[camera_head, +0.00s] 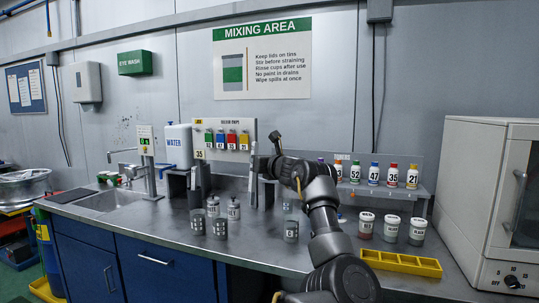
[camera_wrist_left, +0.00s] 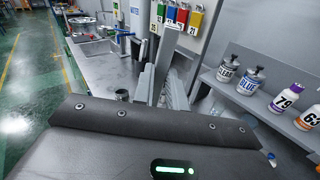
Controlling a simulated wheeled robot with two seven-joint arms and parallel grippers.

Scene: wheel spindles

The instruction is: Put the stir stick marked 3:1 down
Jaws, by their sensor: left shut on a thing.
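My left arm rises from the bottom centre of the head view, and its dark gripper (camera_head: 264,165) is above the bench, right of the resin pump stand (camera_head: 224,141). The gripper is shut on the stir stick, which is mostly hidden here, and no 3:1 marking is readable. In the left wrist view, the gripper's dark body fills the bottom, and grey upright parts stand in the middle. My right gripper is not in view.
A yellow divided tray (camera_head: 400,262) lies at the front right, beside several lidded cups (camera_head: 391,228). Numbered bottles (camera_head: 374,174) stand on a shelf behind. Small grey containers (camera_head: 220,228) stand at mid-bench. The sink (camera_head: 105,199) is left; a white cabinet (camera_head: 480,190) is right.

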